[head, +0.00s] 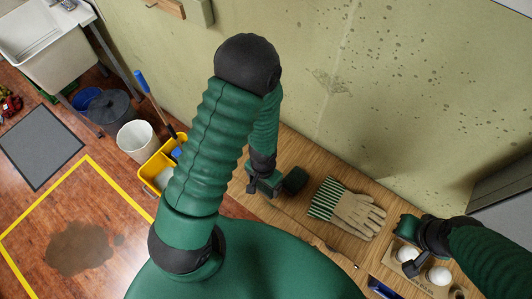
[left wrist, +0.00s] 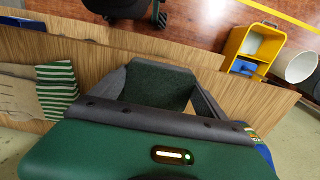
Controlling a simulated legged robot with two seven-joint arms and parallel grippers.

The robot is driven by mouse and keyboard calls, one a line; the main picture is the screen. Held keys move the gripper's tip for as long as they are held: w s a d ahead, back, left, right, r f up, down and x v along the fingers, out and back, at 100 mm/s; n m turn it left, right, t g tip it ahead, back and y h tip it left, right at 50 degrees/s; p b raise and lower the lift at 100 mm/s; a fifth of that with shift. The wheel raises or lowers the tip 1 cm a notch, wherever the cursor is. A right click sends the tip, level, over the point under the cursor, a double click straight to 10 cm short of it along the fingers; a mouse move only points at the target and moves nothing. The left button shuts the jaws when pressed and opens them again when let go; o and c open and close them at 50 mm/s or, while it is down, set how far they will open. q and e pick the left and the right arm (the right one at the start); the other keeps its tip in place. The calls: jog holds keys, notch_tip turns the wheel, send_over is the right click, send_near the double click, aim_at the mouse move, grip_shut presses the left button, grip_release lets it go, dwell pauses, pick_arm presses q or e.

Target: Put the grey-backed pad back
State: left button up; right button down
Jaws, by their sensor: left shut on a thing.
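My left gripper (head: 270,186) is low over the wooden bench at its left part, shut on a dark pad (head: 294,180). In the left wrist view the pad (left wrist: 160,88) shows a rough dark green face between the two grey fingers of the gripper (left wrist: 160,95). Its grey back is not clear to see. I cannot tell whether the pad touches the bench. My right gripper (head: 412,258) is at the right over the bench, beside white round things; its jaws are not clear.
Striped work gloves (head: 350,208) lie on the wooden bench (head: 312,238) right of the left gripper. White round things (head: 439,275) sit on a light tray at the right. A yellow bucket (head: 158,170) and a white bin (head: 137,139) stand on the floor at left.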

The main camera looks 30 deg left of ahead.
pick_arm(q)
jog(key=w+a+p, duration=0.1)
jog(key=w+a, duration=0.2)
jog(key=shift+w+r, duration=0.1)
jog(key=shift+r, duration=0.1)
jog(key=w+a, duration=0.1)
jog(key=w, duration=0.1)
jog(key=w+a+f+p, duration=0.1)
jog(key=w, duration=0.1)
jog(key=w+a+p, duration=0.1)
jog(key=w+a, duration=0.1)
jog(key=shift+w+f, duration=0.3)
jog(key=f+p, duration=0.1)
jog(key=f, duration=0.1)
jog(key=shift+s+d+f+p, duration=0.1)
jog(key=shift+s+f+p, duration=0.2)
jog(key=shift+s+p, duration=0.05)
jog(key=shift+f, duration=0.4)
pick_arm(e)
jog(key=v, duration=0.5)
jog(key=shift+w+r, duration=0.15)
jog(key=shift+r, duration=0.2)
pick_arm(q)
jog(key=o, duration=1)
jog(key=shift+f, duration=0.1)
jog(key=shift+o, duration=0.2)
pick_arm(e)
jog(key=shift+w+f, duration=0.1)
jog(key=shift+w, duration=0.1)
